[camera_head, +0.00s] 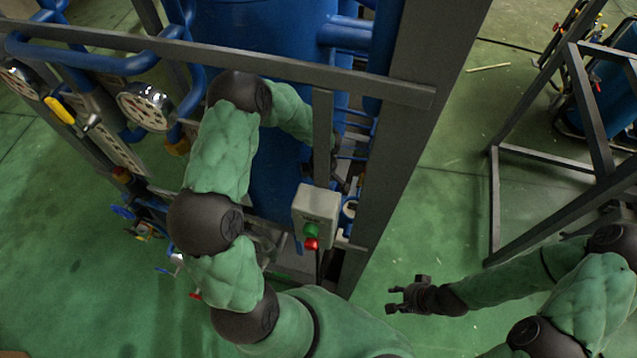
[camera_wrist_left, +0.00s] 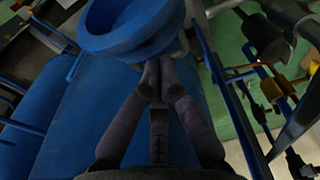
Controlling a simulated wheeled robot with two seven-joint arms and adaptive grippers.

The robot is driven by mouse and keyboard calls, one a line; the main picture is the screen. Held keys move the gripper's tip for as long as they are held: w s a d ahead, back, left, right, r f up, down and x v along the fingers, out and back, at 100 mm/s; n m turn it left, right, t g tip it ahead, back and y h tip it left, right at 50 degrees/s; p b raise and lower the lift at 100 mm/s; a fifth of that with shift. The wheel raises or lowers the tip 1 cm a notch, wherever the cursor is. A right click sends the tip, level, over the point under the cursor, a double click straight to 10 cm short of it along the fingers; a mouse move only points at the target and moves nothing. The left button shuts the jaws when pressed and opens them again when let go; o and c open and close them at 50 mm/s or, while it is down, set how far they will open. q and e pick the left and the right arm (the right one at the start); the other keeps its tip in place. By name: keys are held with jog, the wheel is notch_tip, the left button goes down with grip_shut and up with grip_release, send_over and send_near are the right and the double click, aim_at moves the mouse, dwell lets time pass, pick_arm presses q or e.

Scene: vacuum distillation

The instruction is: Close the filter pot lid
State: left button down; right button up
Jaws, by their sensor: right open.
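A blue round, dish-like part with a thick rim (camera_wrist_left: 125,42) fills the top of the left wrist view; I cannot tell whether it is the filter pot lid. My left gripper (camera_wrist_left: 158,72) has its fingers together, with the tips at or just under that rim. I see nothing clearly held between them. A large blue vessel (camera_head: 275,185) stands behind that arm. My right gripper (camera_head: 392,299) is open and empty over the green floor.
A grey frame bar (camera_head: 300,70) and a wide post (camera_head: 400,130) stand close around my left arm. A control box (camera_head: 316,203) with green and red buttons hangs nearby. A pressure gauge (camera_head: 146,106) and blue pipes are at left.

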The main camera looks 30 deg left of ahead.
pick_arm(q)
jog(key=shift+d+r+b, duration=0.15)
jog(key=shift+d+b, duration=0.15)
jog(key=shift+b, duration=0.2)
pick_arm(e)
jog(key=shift+f, duration=0.55)
